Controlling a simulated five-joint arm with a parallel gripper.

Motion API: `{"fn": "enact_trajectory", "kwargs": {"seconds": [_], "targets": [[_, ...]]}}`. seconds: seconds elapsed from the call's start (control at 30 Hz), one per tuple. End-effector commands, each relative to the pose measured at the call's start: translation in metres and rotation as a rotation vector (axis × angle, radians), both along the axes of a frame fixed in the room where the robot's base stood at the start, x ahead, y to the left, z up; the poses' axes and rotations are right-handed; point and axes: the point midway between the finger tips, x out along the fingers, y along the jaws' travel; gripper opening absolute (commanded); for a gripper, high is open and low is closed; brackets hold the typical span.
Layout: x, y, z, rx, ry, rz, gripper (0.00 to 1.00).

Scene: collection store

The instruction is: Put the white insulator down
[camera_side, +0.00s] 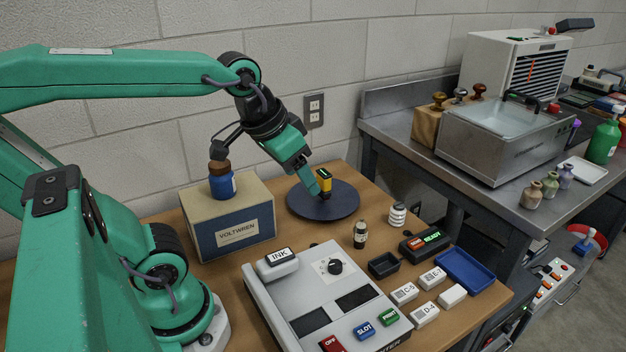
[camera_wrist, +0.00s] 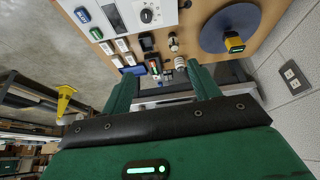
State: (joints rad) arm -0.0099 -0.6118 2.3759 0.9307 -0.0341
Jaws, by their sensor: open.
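The white insulator (camera_side: 398,215) is a small ribbed piece standing upright on the wooden table, right of the round dark plate. It also shows in the wrist view (camera_wrist: 182,62), beyond my fingers. My gripper (camera_side: 322,192) is over the dark plate, to the left of the insulator and apart from it. In the wrist view my gripper (camera_wrist: 162,80) has its two green fingers spread wide with nothing held between them.
A yellow-and-black item (camera_side: 325,178) stands on the round dark plate (camera_side: 345,205), close by my gripper. A blue jar (camera_side: 222,183) sits on the VOLTWREN box (camera_side: 235,232). A small bottle (camera_side: 360,236), a READY device (camera_side: 427,241) and a blue tray (camera_side: 465,270) are nearby.

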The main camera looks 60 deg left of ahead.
Motion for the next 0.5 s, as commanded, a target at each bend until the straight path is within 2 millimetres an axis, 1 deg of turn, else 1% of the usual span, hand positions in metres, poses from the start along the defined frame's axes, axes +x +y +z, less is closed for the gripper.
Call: {"fn": "enact_trajectory", "kwargs": {"seconds": [0.03, 0.1, 0.2, 0.33, 0.5], "targets": [[-0.009, -0.001, -0.004, 0.003, -0.013, -0.011, 0.61], [-0.017, -0.002, -0.008, 0.008, -0.026, -0.022, 0.61], [-0.026, -0.002, -0.014, 0.012, -0.038, -0.033, 0.61], [-0.03, -0.003, -0.017, 0.016, -0.045, -0.04, 0.61], [-0.031, -0.003, -0.018, 0.016, -0.045, -0.041, 0.61]]}}
